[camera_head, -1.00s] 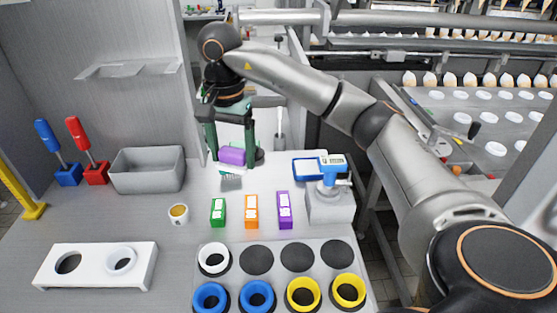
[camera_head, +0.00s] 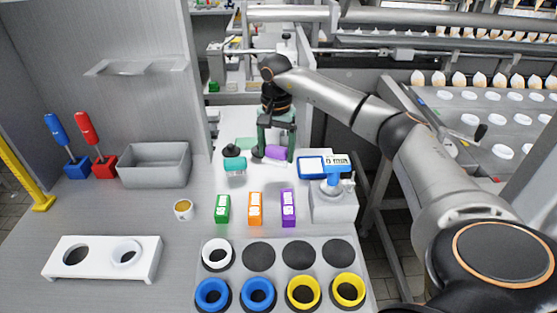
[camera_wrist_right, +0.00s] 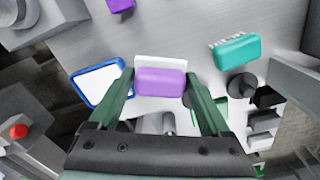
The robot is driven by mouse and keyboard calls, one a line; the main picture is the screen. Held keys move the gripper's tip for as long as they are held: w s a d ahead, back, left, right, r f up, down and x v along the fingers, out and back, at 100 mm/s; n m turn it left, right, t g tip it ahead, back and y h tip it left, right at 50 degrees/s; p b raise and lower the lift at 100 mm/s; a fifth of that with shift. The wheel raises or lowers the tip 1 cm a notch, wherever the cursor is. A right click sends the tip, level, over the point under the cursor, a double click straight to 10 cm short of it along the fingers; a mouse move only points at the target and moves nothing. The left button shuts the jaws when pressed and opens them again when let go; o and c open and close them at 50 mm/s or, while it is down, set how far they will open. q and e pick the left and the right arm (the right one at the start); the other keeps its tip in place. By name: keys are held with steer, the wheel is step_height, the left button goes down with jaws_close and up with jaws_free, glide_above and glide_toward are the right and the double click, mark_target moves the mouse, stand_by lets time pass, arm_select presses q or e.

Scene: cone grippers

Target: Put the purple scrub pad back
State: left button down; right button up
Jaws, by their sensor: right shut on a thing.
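The purple scrub pad (camera_head: 276,152) is a rounded purple block between the fingers of my right gripper (camera_head: 275,147), at the back of the table. In the right wrist view the pad (camera_wrist_right: 160,83) sits crosswise between the two green fingers of the gripper (camera_wrist_right: 160,78), with a white strip along its far side. The gripper is shut on it. I cannot tell whether the pad touches the surface below. A teal scrub pad (camera_head: 235,164) with pale bristles lies to its left, also seen in the right wrist view (camera_wrist_right: 237,50). My left gripper is not in view.
A blue-rimmed white tray (camera_head: 312,167) and a scale-like device (camera_head: 333,200) stand close to the right. Green (camera_head: 223,208), orange (camera_head: 255,208) and purple (camera_head: 288,207) boxes stand in front. A grey bin (camera_head: 155,166) is at left. A black knob (camera_wrist_right: 241,86) is beside the teal pad.

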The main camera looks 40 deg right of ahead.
mark_target(279, 161)
steer(key=shift+w+d+f, duration=0.1)
steer(key=shift+d+f, duration=0.25)
steer(key=shift+f, duration=0.15)
steer(key=shift+d+f, duration=0.1)
steer(key=shift+f, duration=1.55)
steer(key=shift+f, duration=0.15)
steer(key=o, duration=0.9)
step_height(279, 161, up, 12)
steer(key=shift+r, duration=0.2)
